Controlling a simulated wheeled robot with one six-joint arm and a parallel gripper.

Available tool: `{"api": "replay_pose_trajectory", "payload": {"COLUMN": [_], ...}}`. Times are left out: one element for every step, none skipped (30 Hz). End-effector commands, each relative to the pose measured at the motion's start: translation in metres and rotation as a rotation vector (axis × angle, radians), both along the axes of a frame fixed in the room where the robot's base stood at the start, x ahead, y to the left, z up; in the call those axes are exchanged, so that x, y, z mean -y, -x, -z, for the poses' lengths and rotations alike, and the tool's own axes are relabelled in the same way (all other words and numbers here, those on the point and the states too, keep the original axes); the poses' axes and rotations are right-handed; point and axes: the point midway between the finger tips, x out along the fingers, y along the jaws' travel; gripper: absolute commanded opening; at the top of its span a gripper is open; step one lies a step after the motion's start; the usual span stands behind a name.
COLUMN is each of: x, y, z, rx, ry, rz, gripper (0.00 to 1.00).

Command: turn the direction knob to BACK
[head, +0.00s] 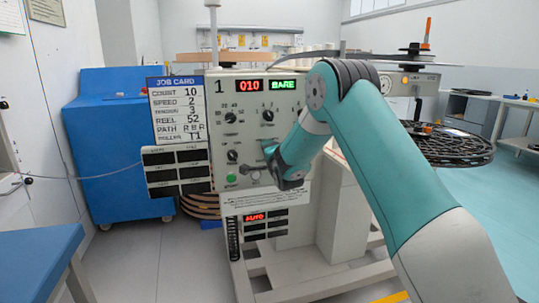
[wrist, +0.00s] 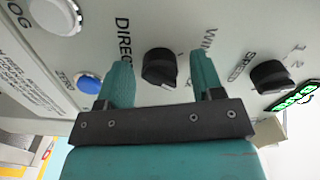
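The direction knob (wrist: 160,66) is a black knob on the light panel. In the wrist view it sits between the partly hidden "DIREC" lettering and a "WIND" label. My gripper (wrist: 162,72) is open, with one teal finger on each side of the knob. Gaps show between the fingers and the knob, and I cannot tell how far the fingertips are from the panel. In the head view my gripper (head: 269,150) is at the panel's lower right, and my wrist hides the direction knob there. The knob's exact pointer setting is not clear.
The speed knob (wrist: 270,76) is right of my fingers, and a blue button (wrist: 88,83) and a white button (wrist: 55,14) are left. The machine panel (head: 217,135) has a lit display (head: 266,85) on top. A job card (head: 178,108) hangs beside it.

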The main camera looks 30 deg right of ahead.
Motion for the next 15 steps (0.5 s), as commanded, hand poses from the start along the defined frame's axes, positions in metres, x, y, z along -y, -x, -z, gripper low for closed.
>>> {"api": "replay_pose_trajectory", "payload": {"x": [0.0,0.0,0.0,-0.001,-0.001,-0.002,-0.002,-0.003,-0.005,-0.006,-0.008,-0.01,-0.012,-0.015,-0.017], "y": [0.0,0.0,0.0,0.001,0.002,0.004,0.006,0.009,0.014,0.018,0.024,0.032,0.039,0.047,0.057], "z": [0.0,0.0,0.0,0.0,0.0,0.0,0.0,0.0,0.0,0.0,0.0,0.0,0.001,0.001,0.001], "rx": [0.0,0.0,-0.001,-0.001,-0.001,-0.001,-0.003,-0.002,-0.001,-0.001,-0.003,-0.002,-0.004,-0.003,-0.003], "ry": [0.0,0.0,0.001,0.001,0.001,0.001,0.001,0.002,0.001,0.0,0.0,0.001,0.0,0.001,0.002], "rz": [0.0,0.0,-0.001,-0.001,-0.001,-0.001,0.0,-0.001,-0.001,-0.002,-0.001,-0.003,-0.001,-0.001,-0.001], "gripper": [0.61,0.61,0.61,0.61,0.61,0.61,0.61,0.61,0.61,0.61,0.61,0.61,0.61,0.61,0.61]}}
